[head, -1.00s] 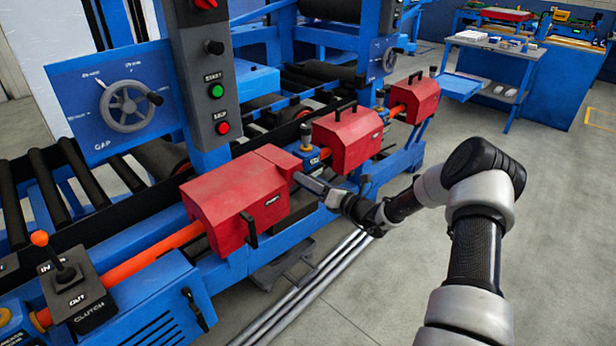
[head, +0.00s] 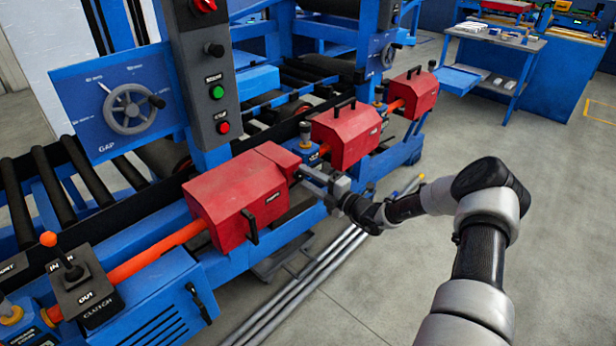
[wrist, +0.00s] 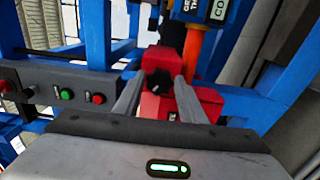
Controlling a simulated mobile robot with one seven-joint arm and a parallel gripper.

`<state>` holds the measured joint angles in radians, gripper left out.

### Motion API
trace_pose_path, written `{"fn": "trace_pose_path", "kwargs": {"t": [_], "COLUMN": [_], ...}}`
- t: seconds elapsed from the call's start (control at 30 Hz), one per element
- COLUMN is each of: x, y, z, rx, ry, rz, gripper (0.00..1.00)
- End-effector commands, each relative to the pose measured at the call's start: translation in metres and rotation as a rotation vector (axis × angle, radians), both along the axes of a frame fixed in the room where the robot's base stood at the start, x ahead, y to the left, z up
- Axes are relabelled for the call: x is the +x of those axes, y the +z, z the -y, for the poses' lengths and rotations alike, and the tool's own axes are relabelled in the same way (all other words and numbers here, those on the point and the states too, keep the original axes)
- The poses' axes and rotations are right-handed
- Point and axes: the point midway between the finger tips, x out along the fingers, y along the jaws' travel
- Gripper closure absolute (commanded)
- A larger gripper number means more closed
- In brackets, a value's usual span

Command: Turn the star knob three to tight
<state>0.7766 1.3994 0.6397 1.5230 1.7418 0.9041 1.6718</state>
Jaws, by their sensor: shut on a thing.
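A red cover (head: 235,200) sits on the orange shaft at the near end of the blue machine. My gripper (head: 304,174) is at the right end of this cover, with its fingers pointing at it. In the wrist view my gripper (wrist: 160,80) has its two fingers on either side of a small dark knob (wrist: 158,84) in front of the red cover (wrist: 165,60). The gripper is shut on this knob. The knob is small and partly hidden by the fingers, so its star shape and its tightness cannot be told.
Two more red covers, a middle one (head: 345,138) and a far one (head: 414,95), stand along the shaft. A control post (head: 205,80) and a handwheel (head: 131,109) are at the left. Long metal rods (head: 300,290) lie below. The floor at the right is clear.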

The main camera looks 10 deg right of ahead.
Motion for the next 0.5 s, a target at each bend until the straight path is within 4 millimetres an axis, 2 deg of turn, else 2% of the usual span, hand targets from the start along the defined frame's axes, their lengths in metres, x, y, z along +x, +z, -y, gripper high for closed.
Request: {"fn": "trace_pose_path", "kwargs": {"t": [0.5], "x": [-0.0012], "y": [-0.0030], "z": [-0.0012], "rx": [0.396], "ry": [0.002], "rz": [-0.289], "gripper": [0.85]}}
